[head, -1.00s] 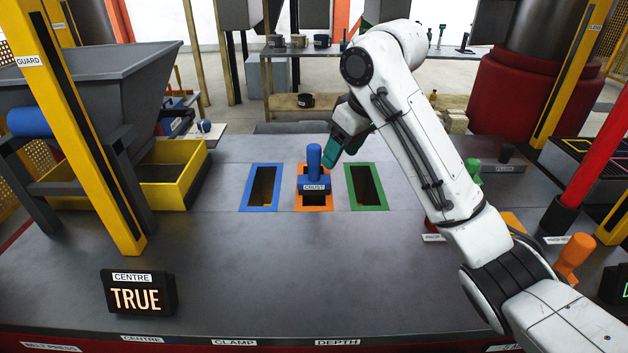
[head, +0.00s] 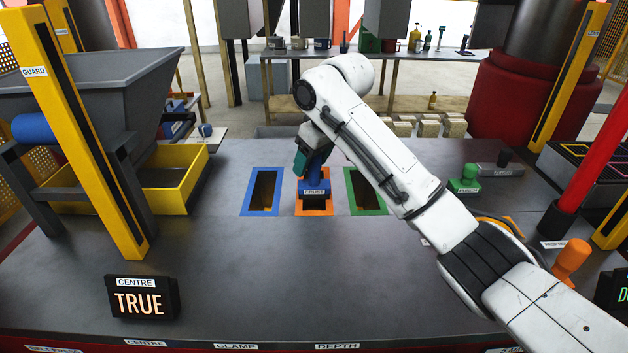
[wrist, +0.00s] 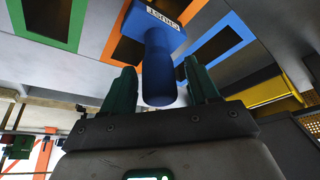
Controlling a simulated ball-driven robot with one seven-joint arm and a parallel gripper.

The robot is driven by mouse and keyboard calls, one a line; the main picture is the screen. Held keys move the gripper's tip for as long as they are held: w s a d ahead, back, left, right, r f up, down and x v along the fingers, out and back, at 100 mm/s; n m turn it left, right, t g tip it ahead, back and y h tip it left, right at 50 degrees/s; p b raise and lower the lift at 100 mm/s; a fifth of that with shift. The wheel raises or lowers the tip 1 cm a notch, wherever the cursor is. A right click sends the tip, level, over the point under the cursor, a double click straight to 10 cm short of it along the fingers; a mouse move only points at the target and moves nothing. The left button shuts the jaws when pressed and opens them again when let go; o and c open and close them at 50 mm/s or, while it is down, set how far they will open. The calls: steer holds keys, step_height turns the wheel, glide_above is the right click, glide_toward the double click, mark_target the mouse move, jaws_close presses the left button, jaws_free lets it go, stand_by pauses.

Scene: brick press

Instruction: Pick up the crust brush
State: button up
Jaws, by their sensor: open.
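The crust brush (head: 314,186) is blue with a white CRUST label and an upright handle. It stands at the orange-framed slot (head: 314,211) in the bench, between a blue-framed slot and a green-framed slot. My gripper (head: 302,163) is at the handle, partly covering it in the head view. In the wrist view, the brush handle (wrist: 158,70) lies between the two green fingertips of my open gripper (wrist: 160,88). A gap shows on each side of the handle there.
The blue-framed slot (head: 263,191) is left of the brush and the green-framed slot (head: 367,191) is right of it. A yellow bin (head: 178,178) stands at the left. A yellow guard post (head: 80,130) rises nearby.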

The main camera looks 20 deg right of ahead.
jaws_close()
stand_by(0.6)
